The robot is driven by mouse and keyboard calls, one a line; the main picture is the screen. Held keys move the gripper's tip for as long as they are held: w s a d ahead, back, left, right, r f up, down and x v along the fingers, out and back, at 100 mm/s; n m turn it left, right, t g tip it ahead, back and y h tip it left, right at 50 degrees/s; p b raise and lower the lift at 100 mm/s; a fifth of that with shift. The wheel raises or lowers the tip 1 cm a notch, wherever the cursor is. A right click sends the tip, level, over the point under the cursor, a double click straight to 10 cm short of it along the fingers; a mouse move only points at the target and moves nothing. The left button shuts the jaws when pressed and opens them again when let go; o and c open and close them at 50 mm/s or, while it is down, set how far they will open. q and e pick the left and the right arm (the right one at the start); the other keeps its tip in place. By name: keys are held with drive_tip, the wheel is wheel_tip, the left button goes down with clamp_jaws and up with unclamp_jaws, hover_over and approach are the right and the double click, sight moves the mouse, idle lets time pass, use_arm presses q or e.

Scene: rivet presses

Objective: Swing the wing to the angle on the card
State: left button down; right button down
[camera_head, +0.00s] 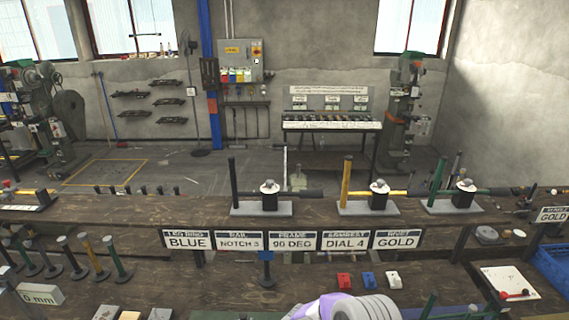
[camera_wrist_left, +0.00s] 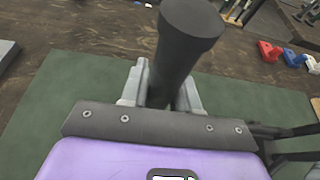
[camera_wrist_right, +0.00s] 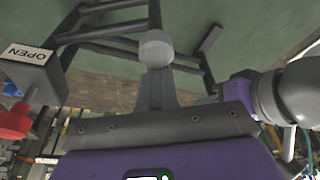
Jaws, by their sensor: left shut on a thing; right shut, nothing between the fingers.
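The card (camera_head: 295,240) headed FRAME reads 90 DEG and hangs on the shelf front in the head view. In the left wrist view my left gripper (camera_wrist_left: 163,86) is shut around a black round post (camera_wrist_left: 180,50), which rises above the fingers. In the right wrist view my right gripper (camera_wrist_right: 156,75) is shut and empty. A round grey knob or end (camera_wrist_right: 156,48) shows at its tips; I cannot tell if they touch. Dark tubes of a frame (camera_wrist_right: 100,38) spread behind it over a green surface. Which tube is the wing, and its angle, I cannot tell.
A block marked OPEN (camera_wrist_right: 30,70) with a red part stands left of my right gripper. Other cards (camera_head: 188,240) flank the FRAME card. Rivet presses (camera_head: 268,197) stand on the shelf. Red, blue and white blocks (camera_head: 368,280) and a white board (camera_head: 510,283) lie on the bench.

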drive_tip(key=shift+s, duration=0.1)
drive_tip(key=shift+s+d, duration=0.25)
drive_tip(key=shift+s, duration=0.55)
drive_tip(key=shift+s+d, duration=0.1)
drive_tip(key=shift+s, duration=0.05)
drive_tip(key=shift+s+d, duration=0.35)
drive_tip(key=shift+s, duration=0.4)
drive_tip(key=shift+s+d, duration=0.1)
drive_tip(key=shift+s, duration=0.05)
idle(0.4)
drive_tip(key=shift+s+d, duration=0.45)
drive_tip(key=shift+s, duration=0.3)
drive_tip(key=shift+d, duration=0.15)
